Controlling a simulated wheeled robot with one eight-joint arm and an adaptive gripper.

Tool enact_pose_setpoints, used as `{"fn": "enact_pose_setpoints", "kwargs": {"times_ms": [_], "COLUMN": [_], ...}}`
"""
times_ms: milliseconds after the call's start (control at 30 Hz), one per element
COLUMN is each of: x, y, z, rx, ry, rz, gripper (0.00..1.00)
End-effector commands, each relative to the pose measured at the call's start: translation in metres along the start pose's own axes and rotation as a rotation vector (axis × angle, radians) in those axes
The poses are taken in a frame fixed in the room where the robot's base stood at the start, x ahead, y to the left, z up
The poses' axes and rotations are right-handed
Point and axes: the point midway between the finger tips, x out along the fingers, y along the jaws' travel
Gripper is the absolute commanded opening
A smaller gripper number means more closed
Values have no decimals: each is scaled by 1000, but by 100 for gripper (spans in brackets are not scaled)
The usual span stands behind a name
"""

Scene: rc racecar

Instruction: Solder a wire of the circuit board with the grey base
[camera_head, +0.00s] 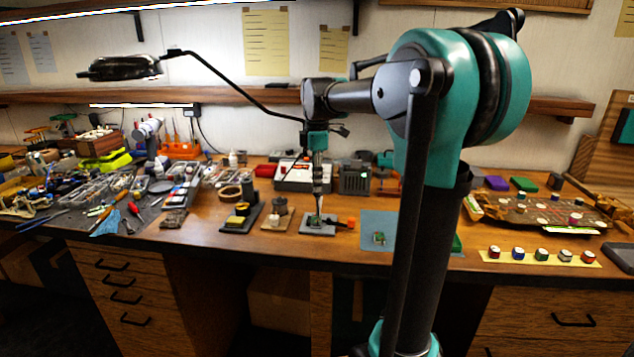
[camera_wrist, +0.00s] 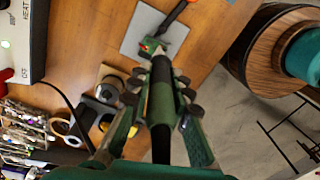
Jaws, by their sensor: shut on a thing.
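My gripper (camera_head: 318,178) hangs over the bench, pointing down, and is shut on a dark green and black soldering iron. In the wrist view the iron (camera_wrist: 161,100) runs between the fingers (camera_wrist: 160,90). The grey base (camera_head: 305,231) lies flat under my gripper near the bench's front edge; it also shows in the wrist view (camera_wrist: 143,22). A small green and red circuit board (camera_wrist: 149,46) sits on it. The iron's far end is at or just above this board; I cannot tell whether it touches. The wire cannot be made out.
An orange and black tool (camera_head: 343,223) lies right beside the grey base. To the left stand small holders (camera_head: 278,214) and a dark stand with a yellow sponge (camera_head: 240,216). A blue mat (camera_head: 372,223) with a small green board (camera_head: 379,238) lies to the right.

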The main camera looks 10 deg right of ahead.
Motion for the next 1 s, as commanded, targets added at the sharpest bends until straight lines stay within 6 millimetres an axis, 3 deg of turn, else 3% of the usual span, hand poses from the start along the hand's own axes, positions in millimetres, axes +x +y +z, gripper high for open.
{"fn": "enact_pose_setpoints", "kwargs": {"times_ms": [700,1000], "x": [-51,-57], "y": [0,0], "z": [0,0], "rx": [0,0], "ry": [0,0], "rz": [0,0], "gripper": [0,0]}}
